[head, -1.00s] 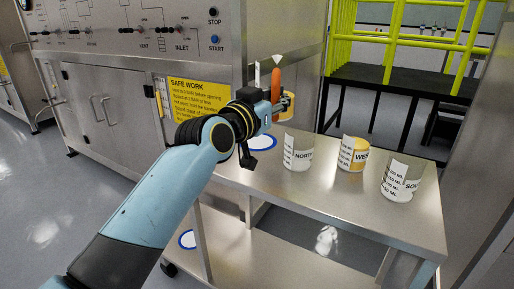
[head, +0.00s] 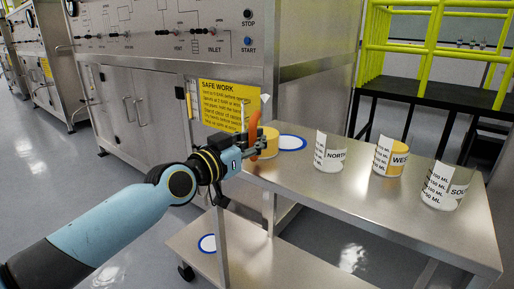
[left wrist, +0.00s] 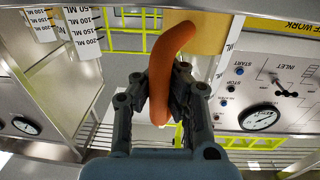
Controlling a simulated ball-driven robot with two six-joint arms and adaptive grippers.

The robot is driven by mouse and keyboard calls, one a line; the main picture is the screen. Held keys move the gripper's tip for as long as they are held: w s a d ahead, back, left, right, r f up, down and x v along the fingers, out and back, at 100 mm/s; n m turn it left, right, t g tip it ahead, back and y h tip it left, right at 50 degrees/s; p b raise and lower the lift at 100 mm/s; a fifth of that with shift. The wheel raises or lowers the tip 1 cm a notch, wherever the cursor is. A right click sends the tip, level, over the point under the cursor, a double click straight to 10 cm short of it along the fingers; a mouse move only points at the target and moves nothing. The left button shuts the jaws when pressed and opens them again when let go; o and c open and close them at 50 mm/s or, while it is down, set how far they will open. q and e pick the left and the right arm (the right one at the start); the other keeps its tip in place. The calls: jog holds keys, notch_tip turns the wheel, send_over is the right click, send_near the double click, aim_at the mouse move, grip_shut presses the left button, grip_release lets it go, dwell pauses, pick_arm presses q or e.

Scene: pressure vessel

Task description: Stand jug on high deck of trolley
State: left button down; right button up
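The jug (head: 269,144) has a yellow body and an orange handle, and shows at the far left end of the trolley's high deck (head: 340,190), beside a blue-rimmed white circle (head: 291,142). My left gripper (head: 252,147) is shut on the orange handle, which stands between its fingers in the left wrist view (left wrist: 163,88). The yellow body fills the top of that view (left wrist: 205,30). The jug looks upright. I cannot tell whether its base touches the deck. My right gripper is not in view.
Jugs labelled NORTH (head: 330,152), WEST (head: 389,158) and SOUTH (head: 445,187) stand along the high deck. The low deck (head: 265,262) has another blue-rimmed circle (head: 207,243). A steel control cabinet (head: 150,110) stands behind left, and a yellow-railed platform (head: 430,85) behind right.

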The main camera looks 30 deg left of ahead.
pick_arm(q)
jog(key=shift+f, duration=0.1)
jog(key=c, duration=1.5)
grip_release()
